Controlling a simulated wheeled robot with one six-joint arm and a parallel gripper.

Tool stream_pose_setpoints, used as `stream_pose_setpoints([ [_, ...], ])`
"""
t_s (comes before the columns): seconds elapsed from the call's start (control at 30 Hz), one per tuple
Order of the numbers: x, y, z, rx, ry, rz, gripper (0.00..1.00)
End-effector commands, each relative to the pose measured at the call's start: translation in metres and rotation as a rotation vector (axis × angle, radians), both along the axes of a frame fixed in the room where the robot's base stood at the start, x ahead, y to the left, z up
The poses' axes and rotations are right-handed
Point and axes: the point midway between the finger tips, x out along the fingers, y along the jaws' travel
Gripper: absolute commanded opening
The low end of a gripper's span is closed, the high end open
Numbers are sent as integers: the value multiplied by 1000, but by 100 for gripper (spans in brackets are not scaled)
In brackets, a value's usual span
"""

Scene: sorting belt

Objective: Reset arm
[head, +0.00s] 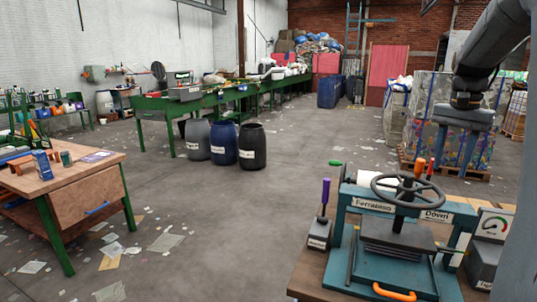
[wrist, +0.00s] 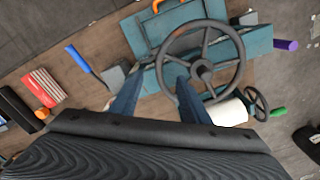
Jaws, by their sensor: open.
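My arm comes in at the upper right of the head view. My gripper (head: 457,148) hangs from it, pointing down, above and behind the right part of the blue press (head: 395,272). In the wrist view my gripper (wrist: 158,82) shows its two blue-grey fingers apart, with nothing held between them. Beyond the fingers, the press's dark handwheel (wrist: 205,68) and blue frame lie below. The right finger overlaps the wheel in that picture; I cannot tell the exact gap, but the head view shows the gripper well above the press.
The press stands on a brown bench beside a purple-handled tool (head: 325,195) and a gauge box (head: 488,255). A wooden table (head: 90,190) stands left. Three barrels (head: 224,143) stand by a green belt line (head: 165,105). The littered floor between is open.

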Motion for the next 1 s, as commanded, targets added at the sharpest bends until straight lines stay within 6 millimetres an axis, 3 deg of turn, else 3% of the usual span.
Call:
stream_pose_setpoints([
  [0.27, 4, 55, -30, -8, -14, 137, 42],
  [0.47, -3, 115, -64, -14, -28, 288, 42],
  [0.57, -13, 156, -88, -19, -38, 392, 42],
  [0.67, -36, 209, -118, -26, -54, 536, 42],
  [0.8, -84, 276, -159, -36, -78, 741, 42],
  [0.9, -118, 307, -181, -43, -93, 857, 42],
  [1.0, -144, 327, -195, -49, -104, 938, 42],
])
